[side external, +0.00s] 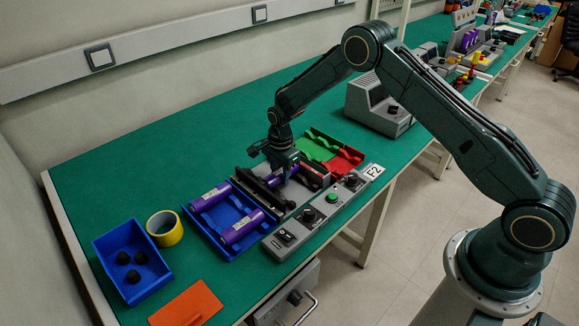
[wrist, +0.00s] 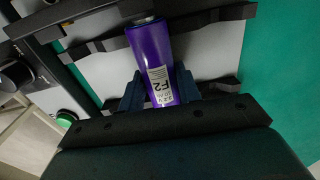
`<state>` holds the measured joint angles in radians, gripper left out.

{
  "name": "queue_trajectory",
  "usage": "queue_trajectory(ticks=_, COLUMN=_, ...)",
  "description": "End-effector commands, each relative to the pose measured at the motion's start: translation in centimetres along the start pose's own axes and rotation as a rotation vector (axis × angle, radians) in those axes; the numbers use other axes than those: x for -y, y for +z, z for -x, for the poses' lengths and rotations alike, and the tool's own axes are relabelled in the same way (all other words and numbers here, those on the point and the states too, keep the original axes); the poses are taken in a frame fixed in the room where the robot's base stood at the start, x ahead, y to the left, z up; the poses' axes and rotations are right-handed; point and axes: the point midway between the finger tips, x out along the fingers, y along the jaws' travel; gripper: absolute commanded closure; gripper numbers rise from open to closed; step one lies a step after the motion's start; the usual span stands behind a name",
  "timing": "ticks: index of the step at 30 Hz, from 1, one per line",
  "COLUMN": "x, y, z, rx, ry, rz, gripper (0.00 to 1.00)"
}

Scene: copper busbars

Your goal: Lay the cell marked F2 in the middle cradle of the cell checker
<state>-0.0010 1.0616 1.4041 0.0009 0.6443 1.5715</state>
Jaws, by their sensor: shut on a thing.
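The purple cell (wrist: 150,50) has a white label reading F2 in the wrist view. My gripper (wrist: 158,92) is shut on it, one blue finger on each side. In the side view my gripper (side external: 283,170) is low over the cell checker (side external: 303,224), and the held cell (side external: 276,181) shows partly beneath it. The checker's black notched rails (wrist: 105,45) run across a pale plate under the cell. The cell lies across the rails' direction. I cannot tell whether it touches them. A sign (side external: 374,172) on the checker reads F2.
A blue tray (side external: 193,222) holds purple cells (side external: 241,227) left of the checker. Green (side external: 318,147) and red (side external: 345,160) trays stand behind it. A blue bin (side external: 104,244) with black balls, yellow tape (side external: 164,229) and an orange plate (side external: 187,304) lie at left.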

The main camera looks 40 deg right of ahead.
Motion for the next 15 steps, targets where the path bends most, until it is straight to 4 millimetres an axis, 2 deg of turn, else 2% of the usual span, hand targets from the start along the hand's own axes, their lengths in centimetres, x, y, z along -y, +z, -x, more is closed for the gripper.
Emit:
queue_trajectory(ticks=10, x=0.07, y=0.00, z=-0.10, rx=0.000, ry=-0.002, rz=0.000, gripper=0.94)
queue_trajectory(ticks=11, x=0.07, y=0.00, z=-0.09, rx=0.000, ry=-0.002, rz=0.000, gripper=0.60)
queue_trajectory(ticks=14, x=0.06, y=0.00, z=-0.10, rx=0.000, ry=-0.002, rz=0.000, gripper=0.41)
queue_trajectory(ticks=15, x=0.06, y=0.00, z=-0.10, rx=0.000, ry=-0.002, rz=0.000, gripper=0.41)
